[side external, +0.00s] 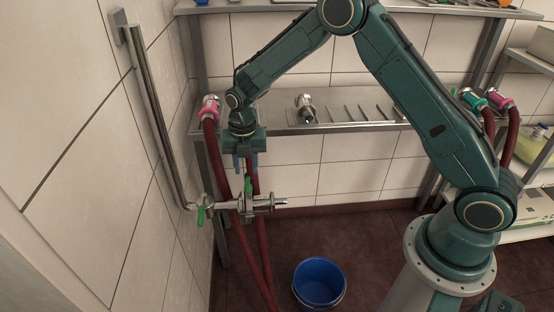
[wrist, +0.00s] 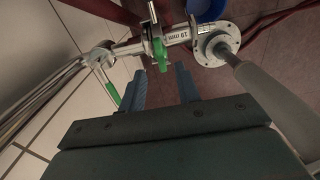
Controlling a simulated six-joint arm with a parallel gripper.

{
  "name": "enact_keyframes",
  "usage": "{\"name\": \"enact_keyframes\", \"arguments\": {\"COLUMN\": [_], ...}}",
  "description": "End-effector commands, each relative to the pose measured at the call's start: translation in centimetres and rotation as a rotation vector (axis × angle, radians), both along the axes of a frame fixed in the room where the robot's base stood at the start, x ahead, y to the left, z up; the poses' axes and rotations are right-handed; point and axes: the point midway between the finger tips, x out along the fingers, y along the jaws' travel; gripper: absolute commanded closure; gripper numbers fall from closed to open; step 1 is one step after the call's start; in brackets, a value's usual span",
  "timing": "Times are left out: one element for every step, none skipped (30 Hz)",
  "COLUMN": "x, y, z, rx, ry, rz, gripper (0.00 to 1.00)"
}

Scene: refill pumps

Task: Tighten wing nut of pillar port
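A metal port assembly (side external: 232,204) runs sideways from the foot of a wall pipe, low at the left in the side external view. A green wing nut (side external: 248,185) stands on its clamp; it also shows in the wrist view (wrist: 160,52). My gripper (side external: 246,170) points down just above the wing nut. In the wrist view its two blue fingers (wrist: 157,78) are spread apart with nothing between them. The wing nut lies just beyond the fingertips, apart from them in that view. The exact gap in depth is hard to tell.
A second green handle (side external: 201,215) sits left of the clamp. Red hoses (side external: 222,170) hang behind my gripper. A metal shelf (side external: 350,125) carries several fittings. A blue bucket (side external: 319,283) stands on the floor. The tiled wall is close on the left.

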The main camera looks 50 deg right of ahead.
Motion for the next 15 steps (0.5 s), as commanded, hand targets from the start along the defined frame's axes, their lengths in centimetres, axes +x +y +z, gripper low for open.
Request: {"name": "enact_keyframes", "arguments": {"x": [-0.1, -0.1, -0.1, -0.1, -0.1, -0.1, -0.1, 0.0, 0.0, 0.0, 0.0, 0.0, 0.0, 0.0, 0.0], "y": [0.0, 0.0, 0.0, 0.0, 0.0, 0.0, 0.0, 0.0, 0.0, 0.0, 0.0, 0.0, 0.0, 0.0, 0.0], "z": [-0.9, -1.4, -2.0, -2.4, -2.8, -3.3, -3.7, -4.0, -4.4, -4.6, -4.9, -5.1, -5.3, -5.4, -5.6], "rx": [0.000, -0.001, 0.000, -0.001, -0.001, -0.001, 0.000, 0.000, 0.000, 0.000, -0.001, 0.000, -0.001, -0.001, -0.001], "ry": [0.003, 0.004, 0.003, 0.002, 0.002, 0.002, 0.001, 0.001, 0.001, 0.001, 0.001, 0.000, -0.001, -0.001, -0.001], "rz": [0.000, 0.000, 0.000, 0.000, 0.000, 0.000, 0.000, 0.000, 0.000, 0.000, 0.000, 0.000, 0.000, 0.000, 0.000], "gripper": [0.67, 0.67, 0.67, 0.67, 0.67, 0.67, 0.67, 0.67, 0.67, 0.67, 0.67, 0.67, 0.67, 0.67, 0.67]}}
